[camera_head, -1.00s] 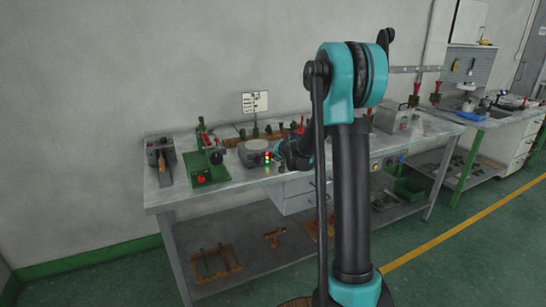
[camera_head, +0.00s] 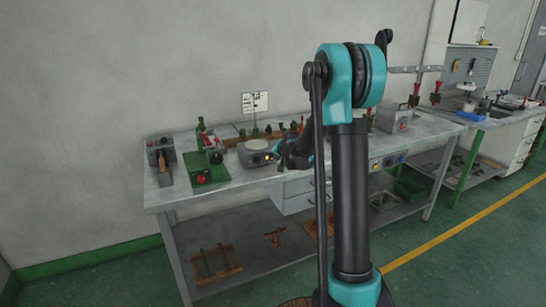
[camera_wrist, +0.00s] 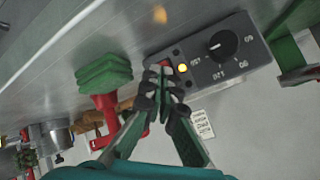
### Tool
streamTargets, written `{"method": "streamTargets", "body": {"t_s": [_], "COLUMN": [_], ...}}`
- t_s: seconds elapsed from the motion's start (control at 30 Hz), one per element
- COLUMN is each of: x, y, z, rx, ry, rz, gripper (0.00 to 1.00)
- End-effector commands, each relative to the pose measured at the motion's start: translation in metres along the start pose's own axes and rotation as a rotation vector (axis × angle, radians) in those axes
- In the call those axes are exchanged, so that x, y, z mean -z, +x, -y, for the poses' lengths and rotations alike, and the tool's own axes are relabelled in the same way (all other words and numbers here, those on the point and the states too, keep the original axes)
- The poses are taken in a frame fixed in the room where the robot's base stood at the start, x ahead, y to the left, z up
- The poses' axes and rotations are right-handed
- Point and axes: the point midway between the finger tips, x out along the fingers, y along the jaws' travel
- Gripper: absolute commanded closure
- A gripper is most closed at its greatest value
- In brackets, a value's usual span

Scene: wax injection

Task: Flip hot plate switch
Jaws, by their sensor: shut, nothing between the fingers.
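The hot plate (camera_head: 256,147) stands on the workbench with its round pale top up. In the wrist view its dark front panel (camera_wrist: 209,76) carries a black dial knob (camera_wrist: 221,44) with numbers around it, a lit yellow lamp (camera_wrist: 182,68) and a small red switch (camera_wrist: 166,63) beside the lamp. My gripper (camera_wrist: 164,80) is shut and empty, its fingertips right at the switch and partly covering it. Whether they touch it I cannot tell. In the head view the gripper is small, in front of the hot plate's right side.
A green device (camera_head: 205,165) with a red knob stands left of the hot plate. A grey device (camera_head: 161,160) is at the bench's left end. A sign (camera_head: 255,102) stands behind.

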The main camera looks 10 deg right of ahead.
Motion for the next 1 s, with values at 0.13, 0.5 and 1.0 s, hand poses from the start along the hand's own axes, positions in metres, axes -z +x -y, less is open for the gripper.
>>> {"method": "streamTargets", "body": {"t_s": [0.13,0.5,1.0], "x": [0.0,-0.005,-0.009], "y": [0.0,-0.007,-0.012], "z": [0.0,-0.005,-0.008], "rx": [0.0,0.0,0.0], "ry": [0.0,-0.001,0.0], "rz": [0.0,0.0,0.0], "gripper": [1.0,1.0,1.0]}}
